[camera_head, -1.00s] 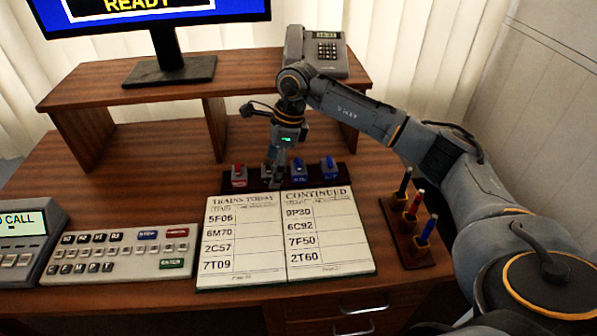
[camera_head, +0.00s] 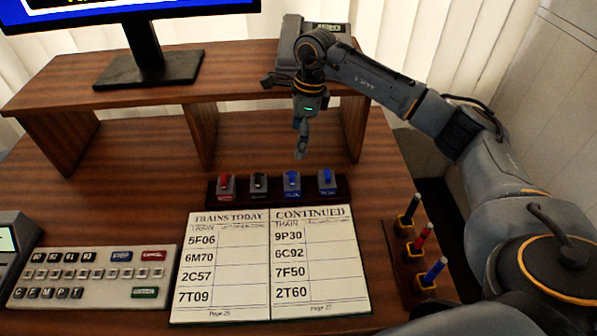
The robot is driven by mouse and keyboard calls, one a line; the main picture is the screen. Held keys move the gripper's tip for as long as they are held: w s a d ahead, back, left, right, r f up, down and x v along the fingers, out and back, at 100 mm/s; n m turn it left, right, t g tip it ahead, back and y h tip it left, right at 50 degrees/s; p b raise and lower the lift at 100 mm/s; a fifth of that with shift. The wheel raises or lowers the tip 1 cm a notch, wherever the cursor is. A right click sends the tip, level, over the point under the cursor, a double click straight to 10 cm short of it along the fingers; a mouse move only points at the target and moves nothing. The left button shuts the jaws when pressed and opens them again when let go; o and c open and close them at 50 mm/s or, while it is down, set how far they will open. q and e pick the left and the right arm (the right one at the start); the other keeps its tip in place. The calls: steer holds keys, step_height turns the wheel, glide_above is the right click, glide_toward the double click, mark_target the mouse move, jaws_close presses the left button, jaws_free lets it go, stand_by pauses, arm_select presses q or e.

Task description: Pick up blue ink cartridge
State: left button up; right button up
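My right gripper (camera_head: 302,154) points down above and behind the rack, apart from the cartridges. Its fingers look close together and nothing shows between them, but their opening is hard to see from this side. My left gripper is out of view.
A red block (camera_head: 226,186) and a black block (camera_head: 259,185) share the rack. An open train book (camera_head: 240,290) lies in front. A pen stand (camera_head: 408,270) is at right, a keypad (camera_head: 90,273) at left. A raised shelf carries a monitor and telephone (camera_head: 312,45).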

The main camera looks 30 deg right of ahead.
mark_target(292, 175)
steer(key=f, duration=0.5)
steer(key=a+f+p, duration=0.1)
steer(key=f, duration=0.2)
steer(key=shift+w, duration=0.3)
steer(key=shift+s+a+f+p, duration=0.2)
steer(key=shift+f+p, duration=0.15)
steer(key=shift+f, duration=0.2)
steer(key=f, duration=0.2)
steer(key=f+p, duration=0.1)
steer(key=shift+a+f, duration=0.25)
steer(key=shift+f, duration=0.4)
steer(key=shift+c, duration=0.4)
steer(key=c, duration=1.2)
